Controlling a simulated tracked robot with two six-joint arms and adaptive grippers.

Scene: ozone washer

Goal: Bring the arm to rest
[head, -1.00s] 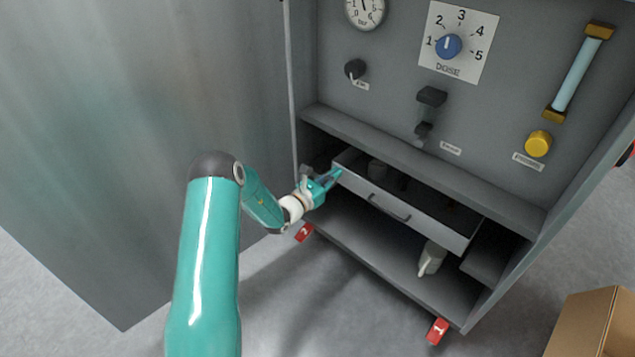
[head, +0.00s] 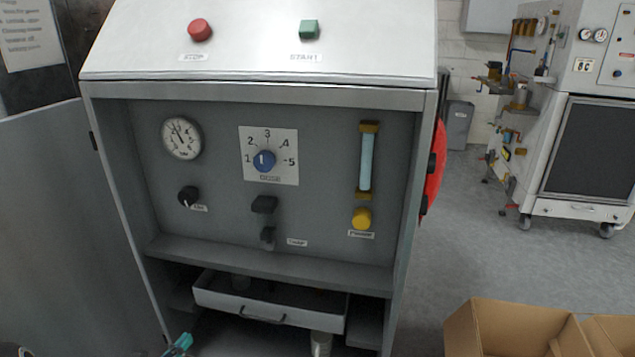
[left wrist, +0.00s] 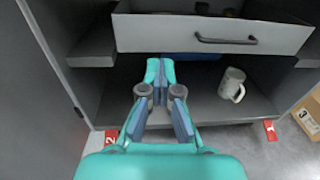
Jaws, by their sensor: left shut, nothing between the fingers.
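My left gripper (head: 178,346) shows at the bottom edge of the head view, in front of the cabinet's lower left. In the left wrist view my left gripper (left wrist: 160,72) is shut and empty, its teal and blue fingers pointing at the lower compartment below the drawer. The grey drawer (head: 240,308) is slid partly out of the cabinet; its front and handle also show in the left wrist view (left wrist: 215,33). The fingers look apart from the drawer. My right gripper is not in view.
A white mug (left wrist: 232,85) stands on the lower shelf (left wrist: 205,106). The panel (head: 225,215) holds a gauge, knobs and a dose dial. The open cabinet door (head: 70,220) stands at the left. A cardboard box (head: 490,325) is on the floor at the right.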

